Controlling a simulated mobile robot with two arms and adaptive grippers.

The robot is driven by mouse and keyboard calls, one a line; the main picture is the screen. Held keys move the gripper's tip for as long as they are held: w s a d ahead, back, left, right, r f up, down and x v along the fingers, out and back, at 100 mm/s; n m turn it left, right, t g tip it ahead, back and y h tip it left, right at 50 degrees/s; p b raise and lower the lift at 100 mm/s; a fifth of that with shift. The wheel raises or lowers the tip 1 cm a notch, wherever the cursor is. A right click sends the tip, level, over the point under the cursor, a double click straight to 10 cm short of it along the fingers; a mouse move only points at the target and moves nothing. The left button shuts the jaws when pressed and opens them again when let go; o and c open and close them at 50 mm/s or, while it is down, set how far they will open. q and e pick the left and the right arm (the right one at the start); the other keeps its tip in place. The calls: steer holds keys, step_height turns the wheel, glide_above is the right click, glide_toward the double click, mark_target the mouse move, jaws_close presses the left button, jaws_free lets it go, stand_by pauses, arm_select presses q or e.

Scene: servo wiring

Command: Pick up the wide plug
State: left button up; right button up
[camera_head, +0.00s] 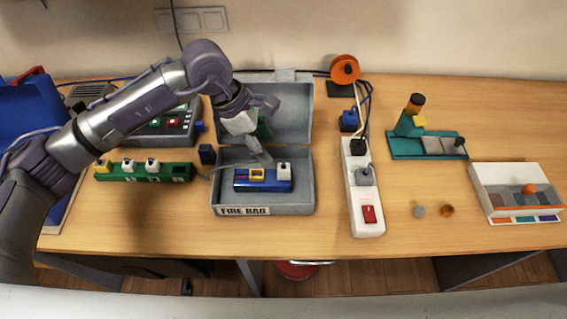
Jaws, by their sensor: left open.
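My left gripper (259,140) reaches in from the left and hangs over the open grey box labelled FIRE BAG (241,211). Its fingers are apart and nothing shows between them. Below it in the box lies a blue block (263,186) with a yellow-rimmed socket (257,174) and a white plug (284,170) on top. A small dark blue block (207,154) stands just left of the box. A green strip (145,178) at the left carries small white and yellow plugs. I cannot tell which piece is the wide plug. My right gripper is not in view.
A white power strip (352,200) with plugs and a red switch stands right of the box. Farther right are a teal stand (410,148) and a white tray (487,176). The box's raised lid (290,110) is behind my gripper. The front right table is mostly clear.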

mark_target(283, 167)
arm_select(q)
steer(key=p+x, duration=0.1)
steer(key=x, duration=0.3)
steer(key=p+x, duration=0.1)
steer(key=x, duration=0.1)
steer(key=shift+s+d+r+p, duration=0.1)
steer(key=shift+d+r+p, duration=0.05)
steer(key=shift+d+p, duration=0.2)
steer(key=p+x, duration=0.1)
steer(key=x, duration=0.2)
steer(key=shift+s, duration=0.1)
steer(key=shift+f, duration=0.4)
steer(key=c, duration=1)
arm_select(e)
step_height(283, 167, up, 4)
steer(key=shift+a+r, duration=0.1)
